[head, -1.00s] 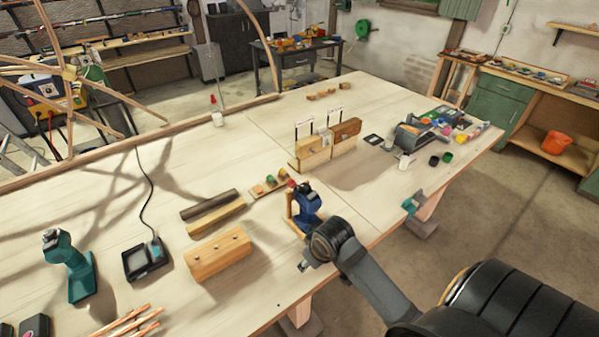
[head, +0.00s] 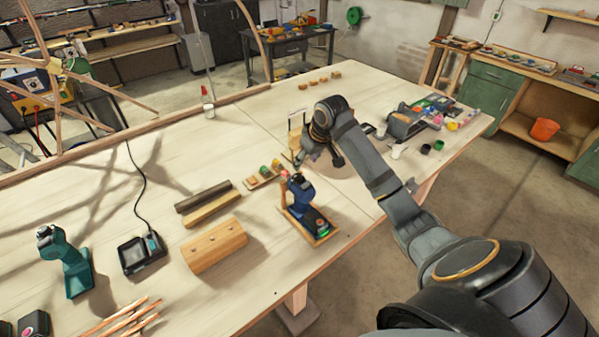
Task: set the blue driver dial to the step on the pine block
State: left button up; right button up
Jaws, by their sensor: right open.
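The blue driver (head: 300,190) stands upright in a shallow wooden tray (head: 327,238) near the table's front edge, its dark base towards me. Its dial is too small to read. My right gripper (head: 319,161) is open and empty, just above and behind the driver's head, apart from it as far as I can tell. The marking on the card cannot be read. My left gripper is not in view.
A long pale block with holes (head: 215,247) lies left of the driver. Behind it are two strips (head: 210,208) and a small board with coloured knobs (head: 265,175). A teal driver (head: 66,262) and a charger (head: 143,254) are further left.

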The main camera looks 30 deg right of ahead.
aim_at(298, 176)
jog(key=p+x, duration=0.2)
jog(key=x, duration=0.6)
jog(key=shift+w+f, duration=0.1)
jog(key=shift+f, duration=0.25)
grip_shut()
